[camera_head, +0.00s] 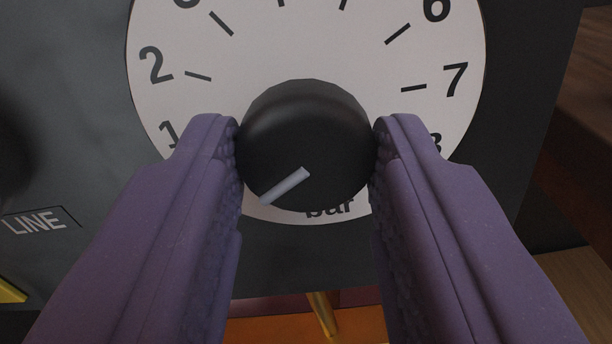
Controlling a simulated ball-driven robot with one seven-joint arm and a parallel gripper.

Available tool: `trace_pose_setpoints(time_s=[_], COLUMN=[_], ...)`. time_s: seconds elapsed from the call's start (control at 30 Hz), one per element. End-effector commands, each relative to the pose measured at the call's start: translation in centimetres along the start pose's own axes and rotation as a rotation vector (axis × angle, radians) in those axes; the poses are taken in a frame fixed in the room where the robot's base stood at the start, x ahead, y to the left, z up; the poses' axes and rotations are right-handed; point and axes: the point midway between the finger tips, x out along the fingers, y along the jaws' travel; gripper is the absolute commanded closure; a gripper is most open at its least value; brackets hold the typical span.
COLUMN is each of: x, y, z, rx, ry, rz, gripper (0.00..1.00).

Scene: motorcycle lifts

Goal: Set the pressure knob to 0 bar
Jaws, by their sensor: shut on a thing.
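The pressure knob (306,125) is a round black knob in the lower middle of a white dial (300,50). Its pale pointer line (285,187) points to the lower left. My gripper (306,148) is shut on the knob, one purple finger touching each side. On the dial, 2 and 7 show clearly, 1 and 8 are partly covered by the fingers, and "bar" shows below the knob. The 0 mark is not visible; the left finger covers the lower left of the dial.
The dial sits on a dark panel (75,120) with a "LINE" label (34,221) at left. A yellow piece (10,292) shows at the lower left edge. An orange surface (275,322) lies below the panel, and brown wood is at the right.

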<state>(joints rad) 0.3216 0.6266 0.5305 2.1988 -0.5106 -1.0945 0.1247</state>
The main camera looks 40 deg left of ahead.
Motion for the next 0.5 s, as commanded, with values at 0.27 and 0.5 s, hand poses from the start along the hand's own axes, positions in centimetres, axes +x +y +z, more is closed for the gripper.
trace_pose_setpoints(time_s=[0.27,0.5], x=[-0.11,-0.06], y=[0.06,0.03], z=[0.32,0.16], rx=[0.002,0.001], ry=[-0.008,-0.004], rz=[0.002,0.001], gripper=[0.56,0.35])
